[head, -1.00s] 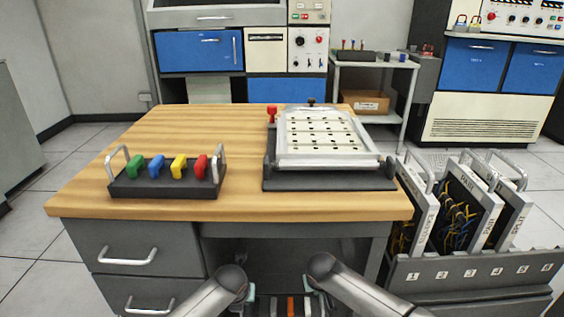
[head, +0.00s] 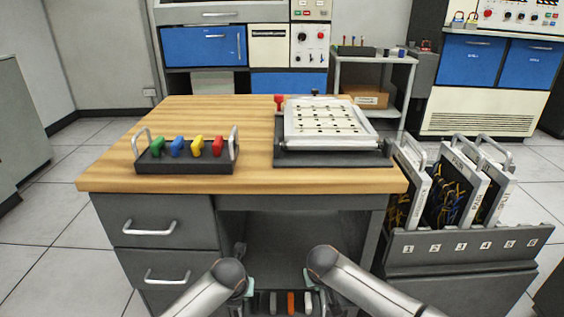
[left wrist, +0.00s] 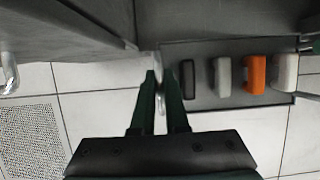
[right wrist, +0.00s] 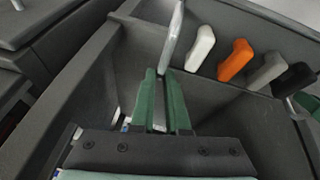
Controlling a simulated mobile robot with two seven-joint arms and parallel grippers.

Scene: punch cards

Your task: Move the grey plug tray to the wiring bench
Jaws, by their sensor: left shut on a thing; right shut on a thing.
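The grey plug tray is held low in front of me, at the bottom edge of the head view, with black, grey, orange and white plugs in a row. Its dark grey surface (left wrist: 205,50) shows in the left wrist view, and also in the right wrist view (right wrist: 262,92). My left gripper (head: 247,288) is shut on the handle at one end. My right gripper (head: 308,288) is shut on the handle (right wrist: 173,38) at the other end. The tray's lower part is out of the head view. A wood-topped desk (head: 235,182) stands ahead, above the tray's level.
On the desk sit a dark tray (head: 188,167) with green, blue, yellow and red plugs, and a pale panel (head: 325,123) in a dark frame. Bare wood lies between and behind them. A grey rack (head: 460,250) of numbered panels stands at the right. Floor (head: 40,220) is clear at left.

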